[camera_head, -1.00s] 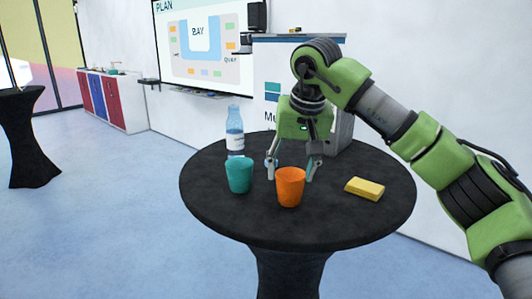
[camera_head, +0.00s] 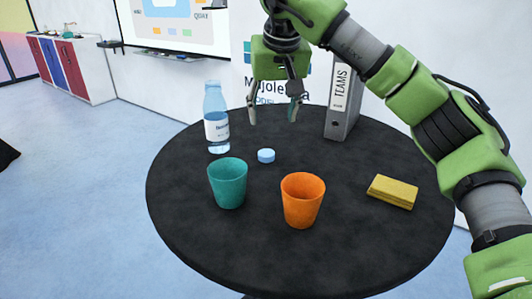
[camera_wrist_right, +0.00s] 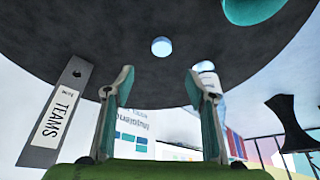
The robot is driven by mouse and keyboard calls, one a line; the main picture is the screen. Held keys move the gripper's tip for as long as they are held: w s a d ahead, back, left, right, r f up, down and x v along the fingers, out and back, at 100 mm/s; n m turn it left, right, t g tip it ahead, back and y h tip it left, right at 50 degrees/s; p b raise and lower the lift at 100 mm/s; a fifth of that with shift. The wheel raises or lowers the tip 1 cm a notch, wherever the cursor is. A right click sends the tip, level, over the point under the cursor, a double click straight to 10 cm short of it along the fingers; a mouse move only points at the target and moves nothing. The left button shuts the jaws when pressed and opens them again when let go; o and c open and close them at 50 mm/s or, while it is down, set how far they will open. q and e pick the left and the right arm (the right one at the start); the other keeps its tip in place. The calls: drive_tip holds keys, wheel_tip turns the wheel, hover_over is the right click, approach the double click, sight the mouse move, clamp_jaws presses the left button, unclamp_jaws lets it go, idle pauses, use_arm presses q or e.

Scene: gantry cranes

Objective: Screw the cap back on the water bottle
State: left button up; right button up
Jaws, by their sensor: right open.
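The water bottle (camera_head: 215,128) stands upright and uncapped at the back left of the round black table. It is clear with a white label. The light blue cap (camera_head: 266,156) lies on the table to the right of the bottle. My right gripper (camera_head: 273,118) is open and empty, above the table's back part, behind the cap in the head view. In the right wrist view, the cap (camera_wrist_right: 161,47) shows beyond the open fingers (camera_wrist_right: 160,85), and the bottle (camera_wrist_right: 206,78) is partly hidden behind the right-hand finger. My left gripper is not in view.
A teal cup (camera_head: 228,184) and an orange cup (camera_head: 302,201) stand near the front of the table (camera_head: 260,255). A grey binder (camera_head: 343,104) marked TEAMS stands at the back. The table's front is clear.

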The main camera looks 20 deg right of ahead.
drive_tip(key=p, duration=0.2)
approach(267, 153)
drive_tip(key=shift+x, duration=1.2)
drive_tip(key=shift+w+d+f, duration=0.15)
drive_tip(key=shift+w, duration=0.1)
drive_tip(key=shift+f, duration=0.15)
drive_tip(key=shift+w+f, duration=0.15)
drive_tip(key=p+x, duration=0.2)
drive_tip(key=x, duration=0.1)
drive_tip(key=shift+f+p, duration=0.35)
drive_tip(key=shift+w+f, duration=0.25)
drive_tip(key=shift+f, duration=0.25)
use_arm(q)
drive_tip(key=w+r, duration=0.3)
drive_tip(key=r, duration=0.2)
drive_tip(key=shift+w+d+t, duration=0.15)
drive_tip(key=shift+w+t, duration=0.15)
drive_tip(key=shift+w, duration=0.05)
use_arm(e)
drive_tip(key=c, duration=0.8)
